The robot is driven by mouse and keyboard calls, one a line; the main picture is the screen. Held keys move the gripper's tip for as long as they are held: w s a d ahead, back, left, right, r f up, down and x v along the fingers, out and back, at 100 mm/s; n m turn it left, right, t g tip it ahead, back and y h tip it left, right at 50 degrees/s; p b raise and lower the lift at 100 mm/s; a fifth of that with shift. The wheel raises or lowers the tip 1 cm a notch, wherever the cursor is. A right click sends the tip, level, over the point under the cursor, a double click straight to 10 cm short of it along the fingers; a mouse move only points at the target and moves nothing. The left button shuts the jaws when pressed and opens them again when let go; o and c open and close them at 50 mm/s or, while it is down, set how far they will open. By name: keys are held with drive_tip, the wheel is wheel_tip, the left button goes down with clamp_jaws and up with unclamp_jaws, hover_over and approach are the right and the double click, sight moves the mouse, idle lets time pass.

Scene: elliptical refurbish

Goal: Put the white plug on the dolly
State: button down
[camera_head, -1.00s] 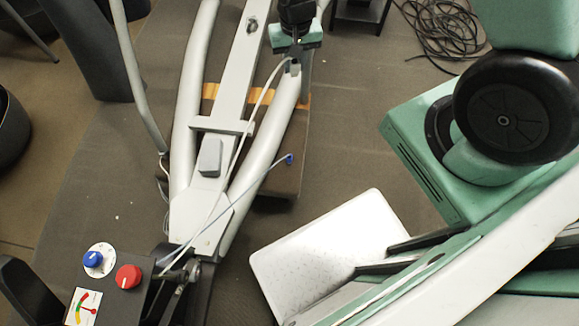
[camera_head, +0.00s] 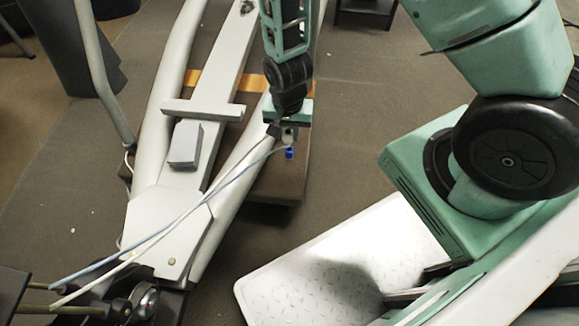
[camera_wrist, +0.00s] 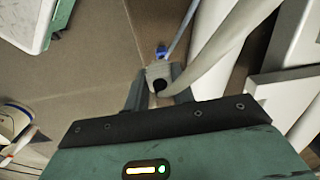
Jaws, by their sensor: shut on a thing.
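My gripper (camera_head: 287,132) is shut on the white plug (camera_wrist: 158,72), which sits between the two fingertips in the wrist view. A thick white cable runs from the plug up to the right there. In the head view the plug is small and partly hidden by the gripper; its white cable (camera_head: 160,240) runs down to the lower left. The dolly (camera_head: 330,262) appears as a white tread-patterned platform at the lower centre right. The gripper is above and left of it in the picture, apart from it.
A blue plug (camera_head: 289,153) on a blue-grey cable is close to my gripper; it also shows in the wrist view (camera_wrist: 162,50). The elliptical frame (camera_head: 160,215) with its pale rails fills the left. Brown floor (camera_head: 345,130) lies clear between frame and dolly.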

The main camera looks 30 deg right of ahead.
sight(288, 141)
drive_tip(key=f, duration=0.1)
drive_tip(key=f+b, duration=0.1)
drive_tip(key=f, duration=0.1)
drive_tip(key=shift+s+a, duration=0.15)
drive_tip(key=shift+s, duration=0.15)
wheel_tip(288, 141, down, 9)
drive_tip(key=b, duration=0.5)
drive_tip(key=shift+f, duration=0.1)
drive_tip(key=c, duration=1.2)
unclamp_jaws()
drive_tip(key=shift+f, duration=0.1)
drive_tip(key=shift+o, duration=0.2)
